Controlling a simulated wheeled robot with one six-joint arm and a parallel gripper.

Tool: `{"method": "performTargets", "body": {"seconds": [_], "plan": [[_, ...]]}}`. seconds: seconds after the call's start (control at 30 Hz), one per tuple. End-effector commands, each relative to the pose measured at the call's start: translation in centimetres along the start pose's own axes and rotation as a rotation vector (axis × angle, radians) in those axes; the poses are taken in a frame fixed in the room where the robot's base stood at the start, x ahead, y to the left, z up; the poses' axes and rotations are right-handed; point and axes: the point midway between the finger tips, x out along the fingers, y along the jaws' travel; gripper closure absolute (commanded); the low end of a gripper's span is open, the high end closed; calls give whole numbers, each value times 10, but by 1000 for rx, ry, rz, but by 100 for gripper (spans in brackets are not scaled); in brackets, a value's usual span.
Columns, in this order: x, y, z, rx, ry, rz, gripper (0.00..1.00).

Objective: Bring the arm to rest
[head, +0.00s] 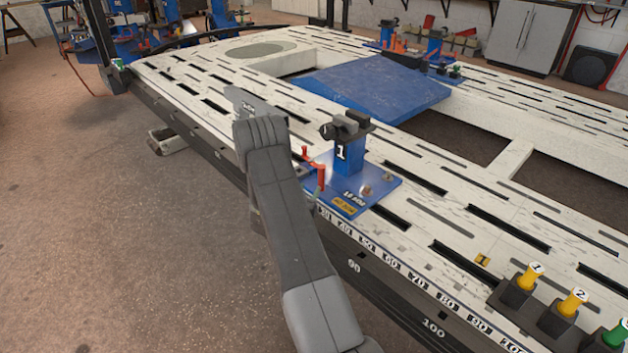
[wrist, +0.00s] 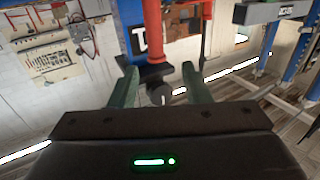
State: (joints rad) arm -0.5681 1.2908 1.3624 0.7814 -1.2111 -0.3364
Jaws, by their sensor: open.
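My arm reaches up from the bottom of the head view along the near side of the white slotted frame bench (head: 450,200). In the wrist view my gripper (wrist: 160,88) has its two greenish fingers spread apart, with nothing held between them. A blue post (wrist: 145,25) and a red part (wrist: 192,28) stand beyond the fingers; whether the fingers touch anything is unclear. In the head view my gripper cannot be made out clearly, since the arm hides much of that spot.
A blue clamp marked 1 (head: 350,155), with a red lever (head: 322,176), stands just right of my arm. Yellow-topped pegs (head: 572,302) and a green one stand at the bench's near right. A blue plate (head: 375,88) lies farther back. Open floor (head: 110,240) is on the left.

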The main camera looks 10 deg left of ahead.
Motion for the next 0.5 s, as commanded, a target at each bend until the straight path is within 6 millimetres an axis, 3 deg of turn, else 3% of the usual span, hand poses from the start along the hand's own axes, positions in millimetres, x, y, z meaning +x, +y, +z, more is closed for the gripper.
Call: {"method": "performTargets", "body": {"seconds": [0.2, 0.5], "plan": [[-19, 0, 0, -1, -1, -1, 57], [-21, 0, 0, 0, 0, 0, 57]]}}
